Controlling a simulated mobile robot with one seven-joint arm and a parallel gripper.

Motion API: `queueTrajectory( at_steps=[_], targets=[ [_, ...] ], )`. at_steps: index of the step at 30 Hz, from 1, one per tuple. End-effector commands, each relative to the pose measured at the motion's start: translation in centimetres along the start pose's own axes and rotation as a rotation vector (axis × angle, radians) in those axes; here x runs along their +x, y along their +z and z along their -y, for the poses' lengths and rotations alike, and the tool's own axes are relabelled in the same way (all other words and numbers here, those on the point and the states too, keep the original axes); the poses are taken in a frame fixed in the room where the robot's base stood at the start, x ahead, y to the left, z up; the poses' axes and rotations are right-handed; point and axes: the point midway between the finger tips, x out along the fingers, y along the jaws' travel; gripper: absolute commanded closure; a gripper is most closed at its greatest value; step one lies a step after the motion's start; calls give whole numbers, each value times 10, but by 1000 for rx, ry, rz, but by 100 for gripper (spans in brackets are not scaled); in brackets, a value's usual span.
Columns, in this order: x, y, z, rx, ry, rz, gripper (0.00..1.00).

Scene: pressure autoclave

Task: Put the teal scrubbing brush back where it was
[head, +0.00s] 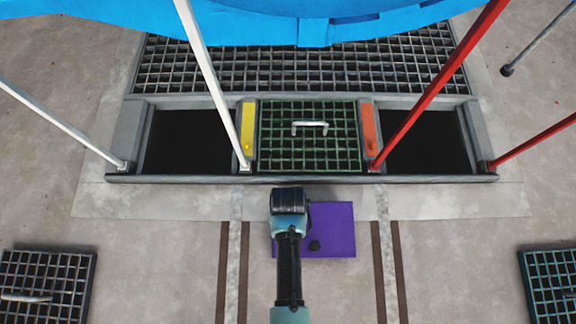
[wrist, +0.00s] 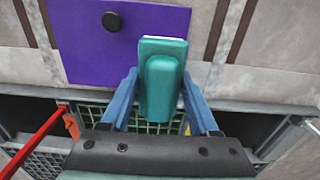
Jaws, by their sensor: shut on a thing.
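The teal scrubbing brush (wrist: 160,85) is in the wrist view, its teal block upright in the picture with a thin pale strip along its far end. My gripper (wrist: 161,90) has its two blue fingers on either side of the brush and is shut on it. Behind the brush lies a purple square mat (wrist: 122,40) with a black round knob; the brush overlaps the mat's edge in this view. The mat also shows in the head view (head: 333,222), partly behind my arm. The head view hides the brush and my fingers. Contact between brush and floor cannot be told.
A trough holds a green grate (head: 308,150) with a handle, between two dark open pits (head: 187,142) (head: 425,142). White rods (head: 212,80) and red rods (head: 440,77) slant over it. Loose grates lie at left (head: 45,285) and right (head: 553,285). A blue shape (head: 310,22) hangs above.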

Motion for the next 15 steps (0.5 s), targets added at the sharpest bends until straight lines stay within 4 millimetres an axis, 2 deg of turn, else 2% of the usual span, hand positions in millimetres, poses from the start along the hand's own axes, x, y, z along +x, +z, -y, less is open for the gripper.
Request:
queueTrajectory(
  at_steps=[1, 3, 10, 15],
  targets=[
    [17, 0, 0, 0, 0, 1, 90],
    [30, 0, 0, 0, 0, 0, 90],
    [48, 0, 0, 0, 0, -1, 90],
    [72, 0, 0, 0, 0, 0, 90]
  ],
)
